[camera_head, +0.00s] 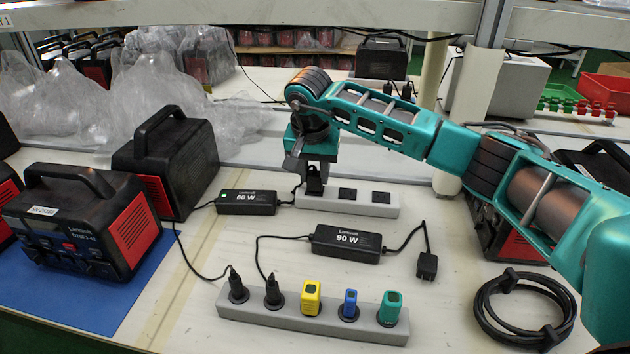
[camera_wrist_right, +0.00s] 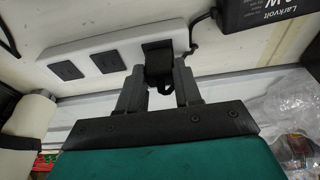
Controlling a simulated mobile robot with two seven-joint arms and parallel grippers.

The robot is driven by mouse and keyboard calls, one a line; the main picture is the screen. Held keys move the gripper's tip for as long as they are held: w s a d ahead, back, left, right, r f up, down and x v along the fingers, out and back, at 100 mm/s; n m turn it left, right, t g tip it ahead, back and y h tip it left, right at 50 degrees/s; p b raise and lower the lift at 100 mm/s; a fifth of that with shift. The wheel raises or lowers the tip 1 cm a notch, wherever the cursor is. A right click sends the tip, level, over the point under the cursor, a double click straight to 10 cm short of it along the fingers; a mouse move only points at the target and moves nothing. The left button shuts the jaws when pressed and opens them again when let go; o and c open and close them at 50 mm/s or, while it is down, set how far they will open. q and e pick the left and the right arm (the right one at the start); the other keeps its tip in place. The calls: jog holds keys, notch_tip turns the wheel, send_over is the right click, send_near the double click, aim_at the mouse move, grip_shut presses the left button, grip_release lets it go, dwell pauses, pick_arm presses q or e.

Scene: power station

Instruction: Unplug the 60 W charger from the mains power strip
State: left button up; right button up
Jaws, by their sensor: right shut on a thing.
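The 60 W charger (camera_head: 247,202) is a black brick with a green light, lying left of the white mains power strip (camera_head: 380,207). Its black plug (camera_head: 314,187) is at the strip's left-end socket, with its short cable running to the charger. My right gripper (camera_head: 316,172) points down and is shut on this plug. In the right wrist view the plug (camera_wrist_right: 158,52) sits between the two fingers, against the strip (camera_wrist_right: 105,45); its seating depth is hidden. The strip's other two sockets are empty. My left gripper is not in view.
A 90 W charger (camera_head: 346,243) lies in front, its loose plug (camera_head: 427,265) on the table. A grey strip (camera_head: 285,317) holds several connectors. Power stations (camera_head: 85,225) stand left, a coiled black cable (camera_head: 524,307) lies right. Bubble wrap (camera_head: 150,85) fills the back left.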

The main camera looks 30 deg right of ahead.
aim_at(315, 171)
grip_shut()
jog(key=shift+r, duration=0.2)
jog(key=shift+r+p, duration=0.2)
jog(key=shift+p, duration=0.15)
jog(key=shift+w+p+v, duration=0.1)
jog(key=shift+p+v, duration=0.45)
jog(key=shift+v, duration=0.1)
jog(key=shift+w+p+v, duration=0.15)
jog(key=shift+p+v, duration=0.35)
jog(key=shift+v, duration=0.15)
jog(key=shift+d+r+p, duration=0.2)
jog(key=shift+r+p, duration=0.15)
jog(key=shift+r, duration=0.2)
